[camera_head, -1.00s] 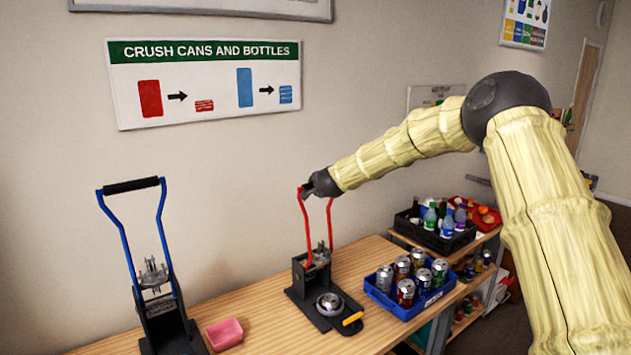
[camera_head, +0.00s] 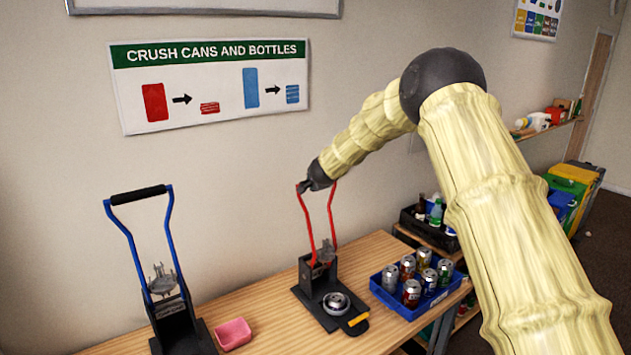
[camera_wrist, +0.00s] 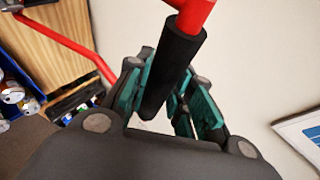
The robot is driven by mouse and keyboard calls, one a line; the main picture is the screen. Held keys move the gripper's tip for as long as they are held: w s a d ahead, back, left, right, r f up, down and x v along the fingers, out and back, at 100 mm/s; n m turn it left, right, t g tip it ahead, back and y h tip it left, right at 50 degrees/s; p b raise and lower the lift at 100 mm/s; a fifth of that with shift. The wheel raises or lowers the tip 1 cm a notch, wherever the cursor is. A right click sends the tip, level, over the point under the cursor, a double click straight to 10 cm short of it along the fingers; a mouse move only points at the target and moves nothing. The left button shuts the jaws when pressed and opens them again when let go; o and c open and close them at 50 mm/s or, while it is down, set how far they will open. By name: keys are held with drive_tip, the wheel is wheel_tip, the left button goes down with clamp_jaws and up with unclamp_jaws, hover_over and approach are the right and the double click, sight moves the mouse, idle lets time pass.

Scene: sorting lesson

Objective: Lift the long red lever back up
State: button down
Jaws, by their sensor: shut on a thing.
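The long red lever (camera_head: 305,222) stands raised, rising steeply from its black press (camera_head: 318,275) on the wooden table. My gripper (camera_head: 312,184) is at the lever's top end. In the wrist view, my gripper's teal-padded fingers (camera_wrist: 163,95) are shut on the lever's black grip (camera_wrist: 172,70), with a red bar (camera_wrist: 195,14) beyond it. In the head view my gripper hides most of the grip. A flattened silver can (camera_head: 336,302) sits on the press base, below the raised press head (camera_head: 325,252).
A blue-levered press (camera_head: 165,285) stands at the left, with a pink tray (camera_head: 233,334) beside it. A blue crate (camera_head: 400,308) of cans stands close to the right of the red press. The wall (camera_head: 240,170) is behind.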

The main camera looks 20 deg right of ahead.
drive_tip(key=shift+a+r, duration=0.15)
drive_tip(key=c, duration=1.5)
unclamp_jaws()
drive_tip(key=shift+w, duration=0.1)
drive_tip(key=shift+o, duration=1.3)
drive_tip(key=shift+w+a, duration=0.1)
drive_tip(key=shift+w, duration=0.1)
drive_tip(key=shift+w+f, duration=0.15)
drive_tip(key=shift+f, duration=0.15)
drive_tip(key=shift+s+d+r, duration=0.2)
drive_tip(key=shift+s+r, duration=0.1)
drive_tip(key=shift+s, duration=0.15)
drive_tip(key=v, duration=1.1)
drive_tip(key=shift+a, duration=0.2)
